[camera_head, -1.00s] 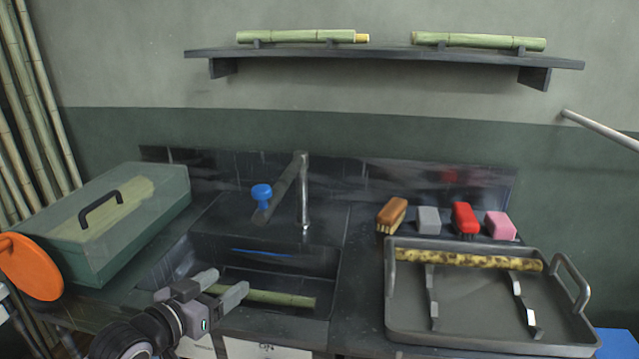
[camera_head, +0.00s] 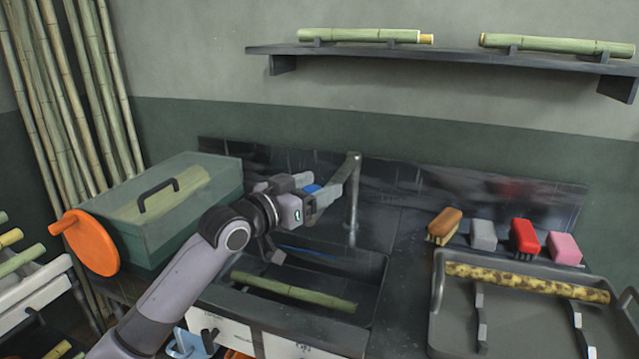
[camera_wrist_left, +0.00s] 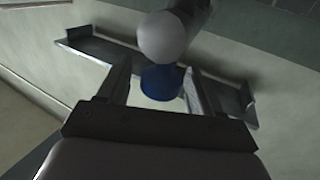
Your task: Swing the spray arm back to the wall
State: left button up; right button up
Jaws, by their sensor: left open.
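The spray arm (camera_head: 346,178) is a grey bar on top of an upright metal post (camera_head: 352,212) behind the sink. It points forward from the post, out over the sink. Its blue knob (camera_head: 312,189) is partly hidden by my left gripper (camera_head: 318,191). In the left wrist view the blue knob (camera_wrist_left: 161,82) sits between the two open fingers (camera_wrist_left: 156,88), with a gap on each side. The round grey end of the spray arm (camera_wrist_left: 163,38) is just beyond it. My right gripper is not in view.
A green cane lies in the dark sink (camera_head: 375,285). A green box (camera_head: 205,205) with an orange disc (camera_head: 92,243) stands left. Several brushes and blocks line the back right, above a grey tray (camera_head: 540,330). A shelf (camera_head: 450,62) with canes hangs on the wall.

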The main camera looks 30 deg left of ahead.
pick_arm(q)
jog(key=shift+w+d, duration=0.1)
jog(key=shift+w, duration=0.45)
grip_shut()
